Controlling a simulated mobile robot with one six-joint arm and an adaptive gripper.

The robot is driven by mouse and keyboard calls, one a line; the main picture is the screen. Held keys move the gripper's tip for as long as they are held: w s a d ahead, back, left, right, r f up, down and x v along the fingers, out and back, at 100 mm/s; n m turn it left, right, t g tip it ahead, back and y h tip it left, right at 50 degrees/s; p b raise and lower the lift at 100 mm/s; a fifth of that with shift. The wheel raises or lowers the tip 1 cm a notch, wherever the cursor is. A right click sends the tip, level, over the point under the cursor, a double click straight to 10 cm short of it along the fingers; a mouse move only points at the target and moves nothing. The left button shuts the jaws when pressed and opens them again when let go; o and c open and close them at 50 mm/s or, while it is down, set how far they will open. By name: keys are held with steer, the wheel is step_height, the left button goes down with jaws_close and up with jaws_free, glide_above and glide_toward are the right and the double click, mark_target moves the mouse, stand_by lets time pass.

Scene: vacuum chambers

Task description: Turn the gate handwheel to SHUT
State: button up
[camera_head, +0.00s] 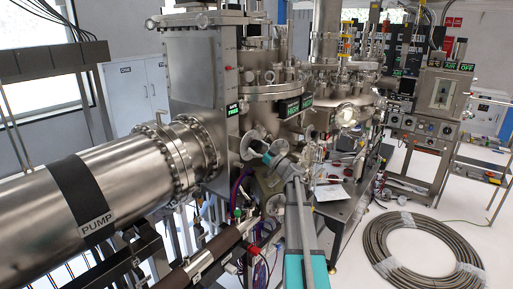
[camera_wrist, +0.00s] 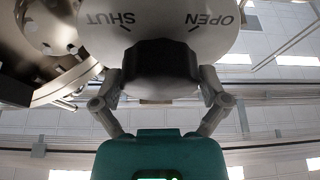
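The gate handwheel (camera_wrist: 160,62) is a black, ribbed knob in front of a pale round dial plate (camera_wrist: 160,20) in the wrist view. The plate reads SHUT at left and OPEN at right, both upside down, each with a tick mark. My gripper (camera_wrist: 160,84) has one finger on each side of the knob and looks closed on it. I see no pointer on the knob. In the head view, my gripper (camera_head: 269,155) is at a silver disc (camera_head: 252,144) below the gate housing (camera_head: 195,75). A small display on the housing (camera_head: 237,108) seems to read GATE FREE.
A large pipe marked PUMP (camera_head: 120,190) fills the left. Steel chambers (camera_head: 270,80) stand behind my gripper. A bench (camera_head: 345,205) is to the right of my arm. A coiled hose (camera_head: 415,250) lies on the floor at right. A control rack (camera_head: 435,95) stands at back right.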

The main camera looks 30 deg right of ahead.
steer(key=c, duration=0.6)
steer(key=shift+m, duration=0.5)
steer(key=m+h, duration=0.1)
steer(key=m, duration=0.1)
steer(key=m+h, duration=0.2)
steer(key=m, duration=0.1)
steer(key=shift+d+r+t, duration=0.1)
steer(key=shift+t, duration=0.3)
steer(key=m+h+p, duration=0.1)
steer(key=m, duration=0.2)
steer(key=m+h, duration=0.2)
steer(key=m, duration=0.1)
steer(key=shift+p, duration=0.4)
steer(key=m+h+p, duration=0.1)
steer(key=m, duration=0.2)
steer(key=m+g+h+p, duration=0.1)
steer(key=m, duration=0.2)
steer(key=shift+d+g, duration=0.15)
steer(key=shift+g, duration=0.15)
steer(key=shift+f+m+g+h+p, duration=0.1)
steer(key=shift+m+g+h+p, duration=0.25)
steer(key=shift+m, duration=0.55)
steer(key=shift+f+m+g+h+p, duration=0.15)
steer(key=shift+m+g+p, duration=0.3)
steer(key=shift+m, duration=0.45)
